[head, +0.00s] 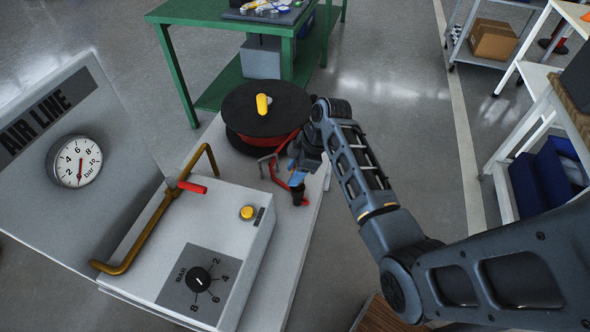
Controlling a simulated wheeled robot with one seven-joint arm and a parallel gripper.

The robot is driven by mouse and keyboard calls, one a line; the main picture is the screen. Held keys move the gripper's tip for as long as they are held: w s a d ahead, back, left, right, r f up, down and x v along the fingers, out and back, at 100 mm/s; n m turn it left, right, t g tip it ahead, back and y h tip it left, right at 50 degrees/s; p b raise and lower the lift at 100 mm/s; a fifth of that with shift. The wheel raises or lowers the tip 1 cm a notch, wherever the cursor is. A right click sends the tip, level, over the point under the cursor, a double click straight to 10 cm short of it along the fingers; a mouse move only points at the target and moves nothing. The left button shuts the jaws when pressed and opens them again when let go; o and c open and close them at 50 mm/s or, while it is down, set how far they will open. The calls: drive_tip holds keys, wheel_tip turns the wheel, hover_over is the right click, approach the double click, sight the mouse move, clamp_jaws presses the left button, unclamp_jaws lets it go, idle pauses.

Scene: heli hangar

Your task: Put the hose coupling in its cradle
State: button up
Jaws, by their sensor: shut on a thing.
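My gripper (297,176) hangs over the right edge area of the bench, beside the hose reel, and is shut on what looks like the hose coupling (298,193), a small dark piece. Blue shows at the fingertips just above it. Red parts show close to the coupling's lower end; I cannot tell whether they touch it.
The black hose reel (265,105) with red hose and yellow knob stands behind my gripper. At left are the air-line panel (60,150) with gauge, a brass pipe with red lever (188,187), and a control box (215,235). A green table (180,12) stands behind; shelving stands right.

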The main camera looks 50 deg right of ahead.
drive_tip(key=shift+f+b, duration=0.95)
drive_tip(key=shift+f, duration=0.65)
drive_tip(key=o, duration=1.7)
drive_tip(key=shift+r, duration=0.15)
wheel_tip(320, 180, up, 8)
drive_tip(key=p, duration=0.8)
drive_tip(key=shift+r, duration=1.35)
